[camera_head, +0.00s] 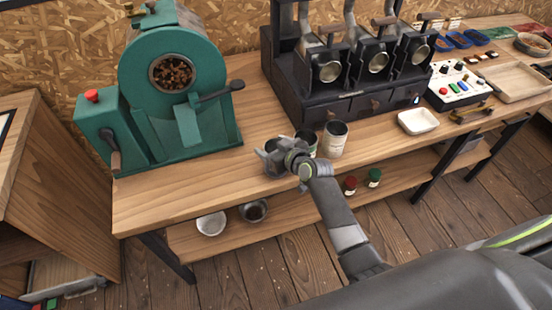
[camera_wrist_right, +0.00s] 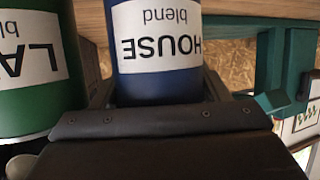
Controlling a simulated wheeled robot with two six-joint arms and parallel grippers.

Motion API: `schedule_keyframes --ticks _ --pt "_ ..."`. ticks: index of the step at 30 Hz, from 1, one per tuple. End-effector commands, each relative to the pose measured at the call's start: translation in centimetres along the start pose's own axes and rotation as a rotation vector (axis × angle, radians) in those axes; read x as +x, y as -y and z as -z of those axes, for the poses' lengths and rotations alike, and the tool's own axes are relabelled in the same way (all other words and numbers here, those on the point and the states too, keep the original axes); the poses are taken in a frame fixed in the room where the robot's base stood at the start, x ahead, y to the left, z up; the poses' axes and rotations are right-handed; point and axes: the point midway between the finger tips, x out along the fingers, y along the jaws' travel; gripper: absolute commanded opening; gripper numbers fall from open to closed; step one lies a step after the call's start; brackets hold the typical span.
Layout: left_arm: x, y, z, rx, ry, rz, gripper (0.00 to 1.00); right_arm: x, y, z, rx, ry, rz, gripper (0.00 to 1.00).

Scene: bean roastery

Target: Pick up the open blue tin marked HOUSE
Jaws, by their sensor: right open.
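The blue tin (camera_wrist_right: 160,88) with a white label reading HOUSE blend fills the middle of the right wrist view, upside down there. In the head view it is mostly hidden by my right gripper (camera_head: 272,158), which is at the bench's front edge beside the other tins. My right gripper is open, with dark finger parts showing on both sides of the blue tin; whether they touch it I cannot tell. A green tin (camera_wrist_right: 40,122) with a label starting LA stands close beside it; it shows in the head view as a dark-topped tin (camera_head: 307,138). My left gripper is not in view.
A pale-labelled tin (camera_head: 335,140) stands right of the green one. A green roaster (camera_head: 170,90) stands at left, a black machine with several units (camera_head: 335,75) behind. A white dish (camera_head: 418,121) sits to the right. Bowls (camera_head: 211,224) and small jars (camera_head: 374,177) are on the lower shelf.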

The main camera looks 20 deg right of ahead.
Motion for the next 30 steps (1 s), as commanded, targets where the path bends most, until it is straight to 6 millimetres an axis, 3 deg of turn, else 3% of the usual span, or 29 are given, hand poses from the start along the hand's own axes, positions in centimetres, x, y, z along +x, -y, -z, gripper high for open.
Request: schedule_keyframes --ticks 8,15,23,30 --pt "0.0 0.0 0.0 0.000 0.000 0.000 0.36 0.1 0.0 -0.1 0.000 0.001 0.000 0.69" --pt "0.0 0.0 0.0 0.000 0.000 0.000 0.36 0.1 0.0 0.0 0.000 0.000 0.000 0.39" --pt "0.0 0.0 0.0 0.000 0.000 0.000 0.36 0.0 0.0 0.3 -0.001 -0.002 0.000 0.39" --pt "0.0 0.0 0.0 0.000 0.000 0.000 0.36 -1.3 0.0 3.6 -0.003 -0.006 0.000 0.39"
